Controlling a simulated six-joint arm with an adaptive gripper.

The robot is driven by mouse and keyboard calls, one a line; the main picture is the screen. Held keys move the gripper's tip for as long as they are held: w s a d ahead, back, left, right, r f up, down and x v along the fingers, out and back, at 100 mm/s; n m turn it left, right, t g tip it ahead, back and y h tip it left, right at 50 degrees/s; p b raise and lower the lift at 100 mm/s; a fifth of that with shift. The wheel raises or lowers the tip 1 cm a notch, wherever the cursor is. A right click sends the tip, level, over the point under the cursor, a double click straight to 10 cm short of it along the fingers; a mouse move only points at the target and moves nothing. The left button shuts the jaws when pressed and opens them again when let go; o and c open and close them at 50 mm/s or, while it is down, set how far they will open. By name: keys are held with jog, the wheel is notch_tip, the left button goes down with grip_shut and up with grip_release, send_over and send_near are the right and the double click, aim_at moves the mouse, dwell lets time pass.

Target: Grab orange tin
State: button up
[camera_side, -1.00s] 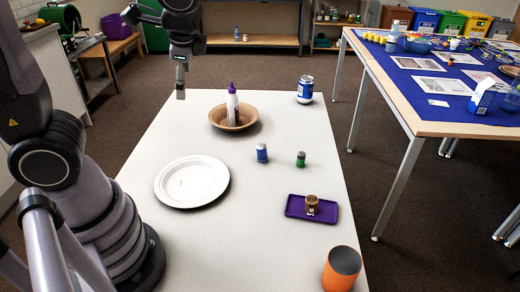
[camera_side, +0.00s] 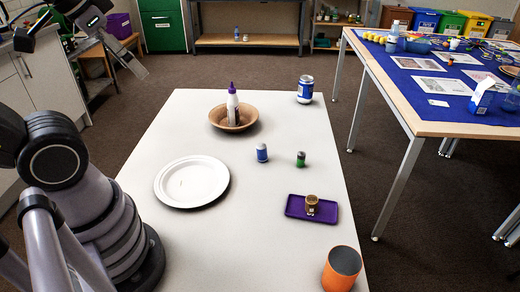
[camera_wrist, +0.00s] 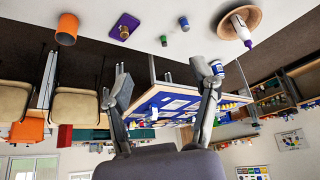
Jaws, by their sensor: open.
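The orange tin (camera_side: 342,270) stands upright at the near right corner of the white table, with a dark top. In the wrist view the tin (camera_wrist: 67,32) is at the upper left, and the scene looks upside down. My gripper (camera_side: 80,58) is at the upper left of the side view, off the table's left side and far from the tin. In the wrist view my gripper (camera_wrist: 162,75) has its fingers spread wide, with nothing between them.
A purple tray (camera_side: 296,212) with a small brown item lies behind the tin. A white plate (camera_side: 192,182), a blue jar (camera_side: 262,153), a green jar (camera_side: 301,159), a wooden bowl (camera_side: 218,122) with a bottle, and a blue-white can (camera_side: 305,90) share the table. The near middle is clear.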

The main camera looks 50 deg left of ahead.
dwell(0.3)
jog(key=o, duration=0.7)
jog(key=shift+o, duration=0.2)
